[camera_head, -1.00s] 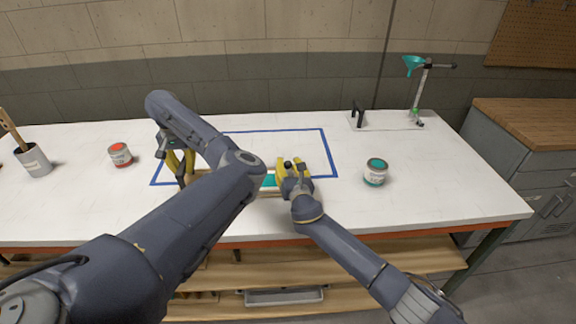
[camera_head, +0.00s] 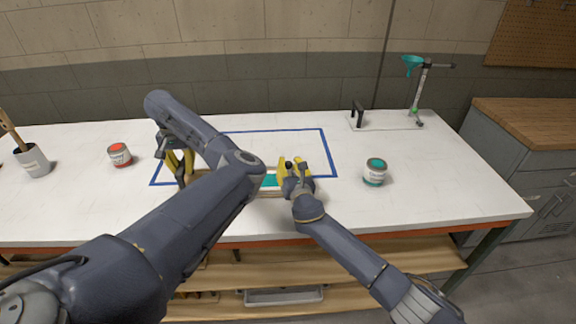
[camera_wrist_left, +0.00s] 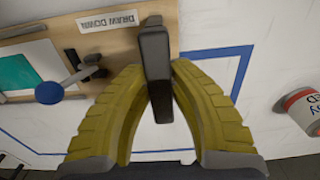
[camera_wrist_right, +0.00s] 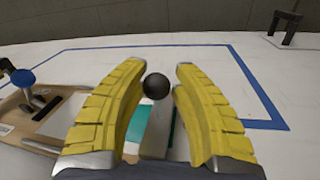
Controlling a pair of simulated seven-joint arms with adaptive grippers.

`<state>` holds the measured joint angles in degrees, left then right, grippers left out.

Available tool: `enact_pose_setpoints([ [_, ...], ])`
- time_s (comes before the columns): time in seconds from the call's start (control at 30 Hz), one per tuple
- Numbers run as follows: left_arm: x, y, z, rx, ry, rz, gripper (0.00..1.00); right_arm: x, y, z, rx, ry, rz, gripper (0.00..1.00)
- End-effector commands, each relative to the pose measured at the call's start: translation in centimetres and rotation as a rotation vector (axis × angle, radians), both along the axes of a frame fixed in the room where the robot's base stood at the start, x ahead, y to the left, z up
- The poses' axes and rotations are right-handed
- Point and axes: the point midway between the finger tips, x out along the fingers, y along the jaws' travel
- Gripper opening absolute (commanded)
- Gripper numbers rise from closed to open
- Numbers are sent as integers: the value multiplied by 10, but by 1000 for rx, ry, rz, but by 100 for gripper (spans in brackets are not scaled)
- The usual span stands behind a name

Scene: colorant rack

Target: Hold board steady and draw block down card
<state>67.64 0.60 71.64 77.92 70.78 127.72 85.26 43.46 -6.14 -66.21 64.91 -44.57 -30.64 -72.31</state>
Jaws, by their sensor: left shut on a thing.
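The wooden board (camera_wrist_left: 120,30) carries a "DRAW DOWN" label, a clip lever with a blue knob (camera_wrist_left: 48,93), and a white card with a teal patch (camera_wrist_left: 15,72). My left gripper (camera_wrist_left: 158,75) is shut on the board's dark upright handle (camera_wrist_left: 155,45). In the head view my left gripper (camera_head: 178,165) is at the board's left end, and my arm hides much of the board. My right gripper (camera_wrist_right: 160,68) is open, with its fingers either side of the block's black ball knob (camera_wrist_right: 156,86). The pale block (camera_wrist_right: 155,140) stands over the teal card area, partly hidden by the fingers.
A blue tape rectangle (camera_head: 326,150) marks the white table. A red-topped can (camera_head: 119,155) stands left, a teal-topped can (camera_head: 375,172) right. A brush pot (camera_head: 33,160) is far left. A funnel stand (camera_head: 421,90) and a black-handled item (camera_head: 358,115) are at back right.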

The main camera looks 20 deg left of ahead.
Motion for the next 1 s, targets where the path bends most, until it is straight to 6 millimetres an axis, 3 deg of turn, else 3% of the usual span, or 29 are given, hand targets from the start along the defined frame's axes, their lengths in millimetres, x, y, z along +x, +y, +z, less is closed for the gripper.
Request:
enact_pose_setpoints([
  [0.2, -1, 0, -1, -1, 2, 0, 0, -1, 1, -1, 0, 2, 2, 50],
  [0.63, -1, 0, -1, -1, 2, 0, 0, -9, -4, -2, 2, 3, 3, 50],
  [1.0, -1, 0, -1, -1, 2, 0, 0, -52, -33, -2, 2, 4, 4, 50],
])
